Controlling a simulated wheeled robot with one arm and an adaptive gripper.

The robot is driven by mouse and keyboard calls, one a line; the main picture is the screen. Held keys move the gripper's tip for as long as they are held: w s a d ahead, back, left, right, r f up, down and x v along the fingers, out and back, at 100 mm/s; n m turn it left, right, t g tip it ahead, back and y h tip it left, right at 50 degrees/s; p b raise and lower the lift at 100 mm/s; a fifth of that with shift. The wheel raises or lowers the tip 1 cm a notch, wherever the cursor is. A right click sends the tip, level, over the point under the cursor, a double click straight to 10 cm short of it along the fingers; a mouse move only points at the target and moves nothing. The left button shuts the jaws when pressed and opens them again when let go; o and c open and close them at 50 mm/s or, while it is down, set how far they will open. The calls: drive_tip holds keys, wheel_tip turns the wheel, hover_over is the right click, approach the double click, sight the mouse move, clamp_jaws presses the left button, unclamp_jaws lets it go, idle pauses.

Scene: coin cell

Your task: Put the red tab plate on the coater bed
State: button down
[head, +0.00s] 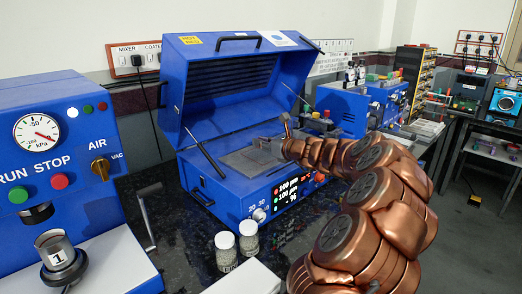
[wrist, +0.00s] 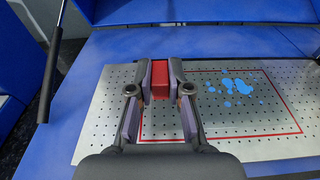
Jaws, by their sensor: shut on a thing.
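The red tab plate (wrist: 161,83) shows in the wrist view as a small red block between my fingertips. My gripper (wrist: 160,80) is shut on it, above the left part of the coater bed (wrist: 97,125). The bed is a grey perforated plate with a red outlined rectangle and blue splashes on its right part. In the head view my gripper (head: 284,142) reaches in over the coater bed (head: 238,165) under the raised blue lid. I cannot tell whether the plate's underside touches the bed. The plate's lower part is hidden by the fingers.
The open blue lid (head: 190,95) stands behind the bed, with a thin strut (head: 206,153) at its left. Two lidded jars (head: 225,250) stand in front of the coater. A blue machine with a gauge (head: 50,140) is at left. Another blue machine (head: 345,108) is at right.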

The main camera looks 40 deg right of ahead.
sight(262, 157)
drive_tip(key=shift+w+d+f, duration=0.25)
drive_tip(key=shift+w+d, duration=0.35)
drive_tip(key=shift+w, duration=0.05)
drive_tip(key=shift+f, duration=1.55)
drive_tip(key=shift+f, duration=0.15)
drive_tip(key=c, duration=1.1)
unclamp_jaws()
drive_tip(key=shift+s, duration=0.15)
drive_tip(key=s, duration=0.4)
drive_tip(key=s+r, duration=0.1)
drive_tip(key=s, duration=0.2)
drive_tip(key=s+r, duration=0.1)
drive_tip(key=s, duration=0.3)
drive_tip(key=shift+s+a, duration=0.2)
drive_tip(key=shift+s, duration=0.15)
